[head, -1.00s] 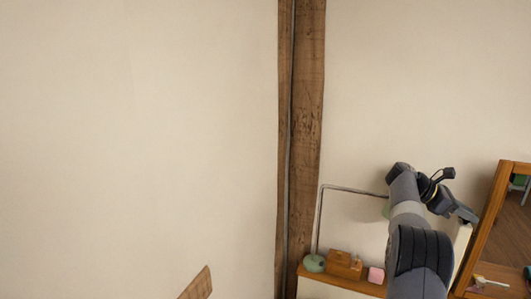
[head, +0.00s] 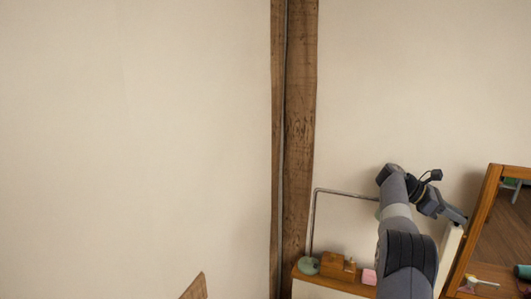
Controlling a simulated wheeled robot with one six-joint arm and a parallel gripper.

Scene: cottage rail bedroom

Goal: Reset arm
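My gripper (head: 455,216) is at the end of my raised grey arm, in the lower right of the head view. It points to the right and down, near the upper end of a cream upright piece. I cannot make out its fingers well enough to tell whether it is open or shut. No held object shows.
A wooden shelf (head: 330,282) bears a green-based lamp (head: 308,266), a wooden box (head: 337,265) and a pink block (head: 369,277). A wood-framed mirror (head: 489,225) stands at the right. A timber post (head: 299,130) fills the corner. The left wall is bare.

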